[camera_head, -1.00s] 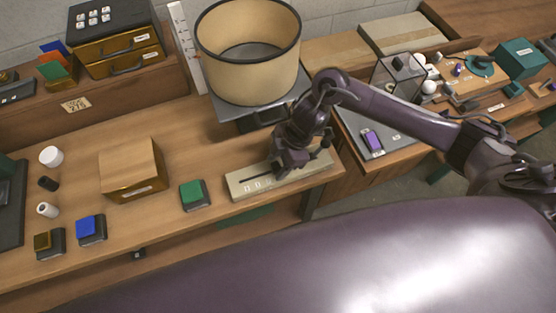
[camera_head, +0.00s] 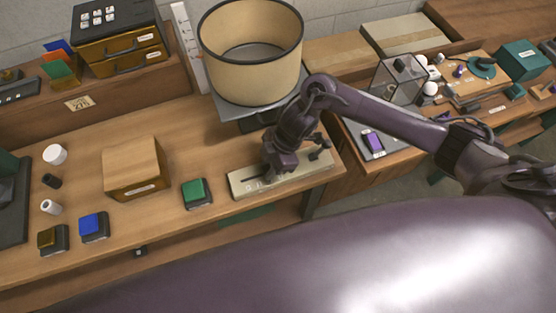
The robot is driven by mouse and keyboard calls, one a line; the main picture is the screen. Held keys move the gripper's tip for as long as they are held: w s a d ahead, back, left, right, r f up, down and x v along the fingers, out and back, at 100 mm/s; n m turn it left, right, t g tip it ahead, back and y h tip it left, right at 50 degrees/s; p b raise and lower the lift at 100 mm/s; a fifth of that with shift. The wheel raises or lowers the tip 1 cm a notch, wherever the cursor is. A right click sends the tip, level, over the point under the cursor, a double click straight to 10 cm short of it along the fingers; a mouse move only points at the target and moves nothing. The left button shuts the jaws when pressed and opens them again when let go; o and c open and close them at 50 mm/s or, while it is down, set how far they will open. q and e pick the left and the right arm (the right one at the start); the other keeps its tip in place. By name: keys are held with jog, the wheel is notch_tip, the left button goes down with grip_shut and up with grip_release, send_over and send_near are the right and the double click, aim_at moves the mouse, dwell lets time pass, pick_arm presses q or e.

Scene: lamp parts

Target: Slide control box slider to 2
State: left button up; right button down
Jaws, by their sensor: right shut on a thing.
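The control box (camera_head: 312,178) is a long, flat beige box near the front edge of the wooden table, with a dark slot along its top and small pale marks near its left end. My right gripper (camera_head: 271,172) reaches down onto it, left of its middle, and is shut on the slider. The slider knob is hidden behind the fingers, and I cannot read which mark it stands at. My left gripper is not in view.
A green button (camera_head: 194,191) stands just left of the control box, and a wooden box (camera_head: 130,165) stands farther left. A large beige lampshade (camera_head: 250,65) stands behind my right wrist. Bare tabletop (camera_head: 215,150) lies between them.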

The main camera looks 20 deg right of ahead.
jog(key=shift+a+r, duration=0.1)
jog(key=shift+a, duration=0.05)
jog(key=c, duration=1.2)
grip_release()
jog(key=shift+o, duration=0.2)
jog(key=b+v, duration=0.1)
jog(key=v, duration=0.6)
jog(key=shift+r, duration=0.4)
